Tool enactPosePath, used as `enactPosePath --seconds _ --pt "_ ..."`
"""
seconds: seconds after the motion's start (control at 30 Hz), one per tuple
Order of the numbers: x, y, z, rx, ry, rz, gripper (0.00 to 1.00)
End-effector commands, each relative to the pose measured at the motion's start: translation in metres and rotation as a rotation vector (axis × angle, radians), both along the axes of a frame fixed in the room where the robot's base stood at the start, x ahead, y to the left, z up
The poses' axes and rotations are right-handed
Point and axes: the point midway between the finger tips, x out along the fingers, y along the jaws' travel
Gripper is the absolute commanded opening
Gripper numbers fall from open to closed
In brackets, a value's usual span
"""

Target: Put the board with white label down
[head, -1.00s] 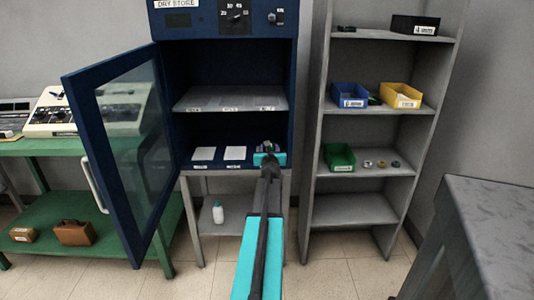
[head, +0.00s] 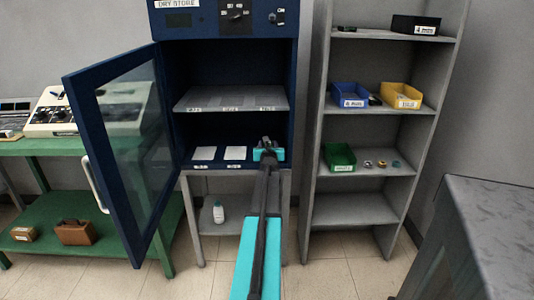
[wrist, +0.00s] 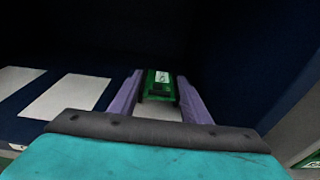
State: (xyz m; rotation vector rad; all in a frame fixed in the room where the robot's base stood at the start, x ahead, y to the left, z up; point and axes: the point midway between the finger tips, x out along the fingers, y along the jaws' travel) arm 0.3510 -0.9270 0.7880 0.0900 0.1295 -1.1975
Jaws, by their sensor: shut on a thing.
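The board with white label (wrist: 160,86) is a small green board with dark parts and a white label, seen in the wrist view between my gripper's two purple fingers. My gripper (wrist: 158,98) is shut on it, inside the lower part of the dark blue dry store cabinet. In the head view my gripper (head: 267,146) is at the right end of the cabinet's lower floor, and the board is mostly hidden there. A pale patch shows beneath the board in the wrist view. Whether the board touches the floor I cannot tell.
Two white patches, left (head: 204,153) and middle (head: 235,153), lie bare on the cabinet floor. The middle shelf (head: 230,99) is above my gripper. The glass door (head: 125,150) stands open to the left. A grey shelf unit (head: 365,196) with bins stands right.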

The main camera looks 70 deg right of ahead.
Motion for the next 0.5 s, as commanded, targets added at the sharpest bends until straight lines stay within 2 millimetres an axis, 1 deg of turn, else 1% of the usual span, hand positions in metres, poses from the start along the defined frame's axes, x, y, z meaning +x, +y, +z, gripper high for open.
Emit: enactPosePath --seconds 0.07,0.1,0.3,0.5 --pt "0.003 -0.007 -0.001 0.000 0.000 0.000 0.22" --pt "0.002 -0.005 -0.008 0.000 0.000 0.000 0.22" --pt "0.002 -0.004 -0.027 0.000 0.001 0.000 0.22" --pt "0.002 -0.004 -0.036 0.000 0.000 -0.001 0.22"
